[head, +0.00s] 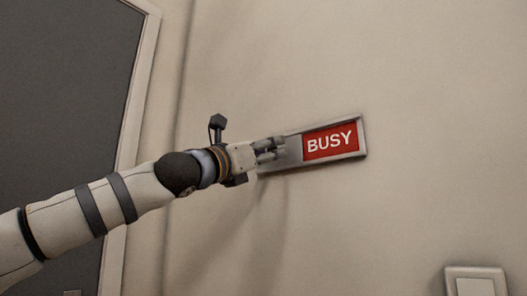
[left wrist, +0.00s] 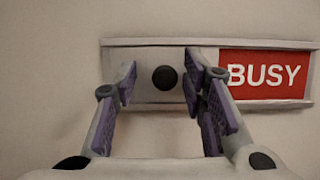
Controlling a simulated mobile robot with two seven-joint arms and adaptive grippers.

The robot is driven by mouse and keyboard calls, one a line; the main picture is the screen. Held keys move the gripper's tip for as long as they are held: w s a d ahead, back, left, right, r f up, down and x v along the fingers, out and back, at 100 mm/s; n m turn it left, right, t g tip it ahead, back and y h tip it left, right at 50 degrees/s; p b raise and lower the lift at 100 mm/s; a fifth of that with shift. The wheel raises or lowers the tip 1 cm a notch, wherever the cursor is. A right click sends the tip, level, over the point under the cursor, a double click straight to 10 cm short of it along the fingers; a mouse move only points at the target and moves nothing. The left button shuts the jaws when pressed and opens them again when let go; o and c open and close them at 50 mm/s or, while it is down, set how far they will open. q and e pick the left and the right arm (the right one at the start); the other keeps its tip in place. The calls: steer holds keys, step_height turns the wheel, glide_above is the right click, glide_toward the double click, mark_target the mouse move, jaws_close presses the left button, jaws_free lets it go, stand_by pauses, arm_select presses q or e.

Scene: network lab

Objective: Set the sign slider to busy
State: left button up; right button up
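The sign (head: 361,150) is mounted on the wall, with a metal frame and a red panel reading BUSY (head: 331,142) on its right side. In the left wrist view the red BUSY panel (left wrist: 266,75) also shows at the right. The grey slider plate (left wrist: 150,62) covers the left part of the sign and has a dark round knob (left wrist: 164,78). My left gripper (head: 280,149) is at the left part of the sign. In the left wrist view its fingers (left wrist: 160,85) are open, one on each side of the knob, with gaps between. My right gripper is not in view.
A dark door (head: 60,90) with a pale frame (head: 137,100) is at the left. A wall switch (head: 475,284) is at the lower right. The wall around the sign is otherwise bare.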

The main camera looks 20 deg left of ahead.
arm_select(q)
steer(key=v, duration=1.2)
steer(key=shift+f, duration=0.15)
